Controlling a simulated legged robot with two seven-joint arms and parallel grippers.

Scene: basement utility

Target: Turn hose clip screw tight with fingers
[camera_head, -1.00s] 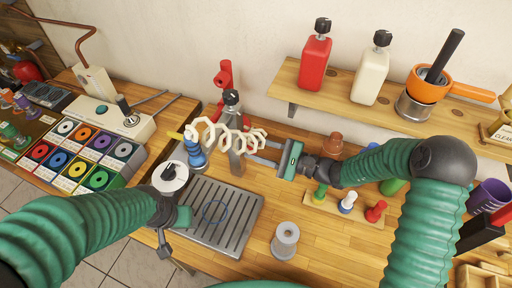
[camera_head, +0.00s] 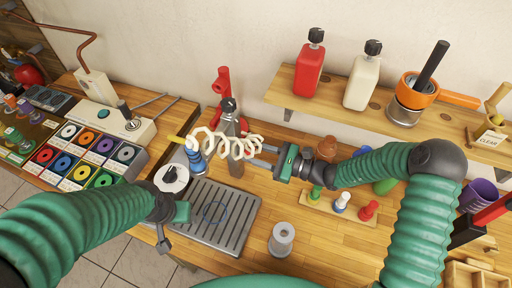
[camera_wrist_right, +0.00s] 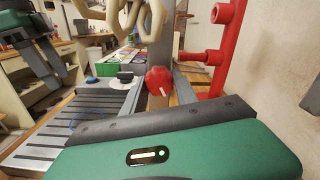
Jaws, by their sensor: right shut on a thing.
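A cream spiral hose (camera_head: 224,144) runs from a blue-banded fitting (camera_head: 195,158) to the grey upright post (camera_head: 236,166). In the right wrist view the hose (camera_wrist_right: 110,22) hangs above, and a red knob with a white mark (camera_wrist_right: 159,80) sits on the post, facing me. My right gripper (camera_head: 258,155) reaches in from the right; its grey fingers are shut on the red knob, one on each side. In the head view the knob is hidden. My left gripper (camera_wrist_right: 55,65) hangs away from the hose, with its fingers apart and empty.
A ribbed grey tray (camera_head: 230,220) with a blue ring lies in front of the post. A white disc with a black knob (camera_head: 172,176) stands by its left corner. A red pipe fitting (camera_head: 221,88) rises behind. A grey spool (camera_head: 282,238) and a peg rack (camera_head: 330,208) stand to the right.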

